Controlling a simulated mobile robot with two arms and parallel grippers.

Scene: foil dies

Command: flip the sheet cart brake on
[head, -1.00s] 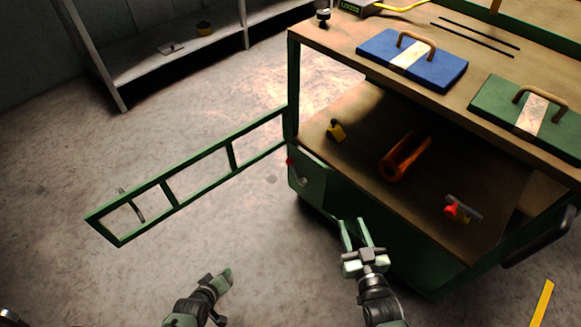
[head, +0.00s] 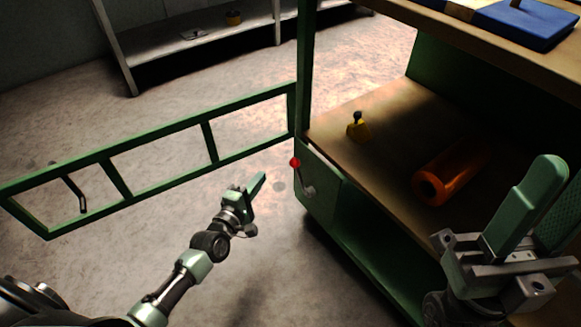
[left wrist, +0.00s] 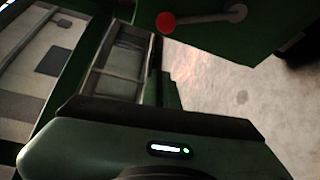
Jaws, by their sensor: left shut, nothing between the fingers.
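The green sheet cart (head: 322,190) stands at the right in the head view. Its brake is a short grey lever (head: 304,180) with a red knob (head: 295,163), on the cart's near left corner. The knob is at the upper end, and the lever slants down to a pivot at its right. In the left wrist view the red knob (left wrist: 166,22) and lever (left wrist: 205,16) show at the top. My left gripper (head: 259,184) is shut and empty, a little left of the knob and apart from it. My right gripper (head: 541,195) is open and empty, in front of the cart.
A green barred gate (head: 120,180) extends left from the cart's corner post. An orange cylinder (head: 432,186) and a yellow object with a black knob (head: 358,127) lie on the cart's shelf. A blue case (head: 528,22) is on top. A grey rack (head: 190,45) stands behind.

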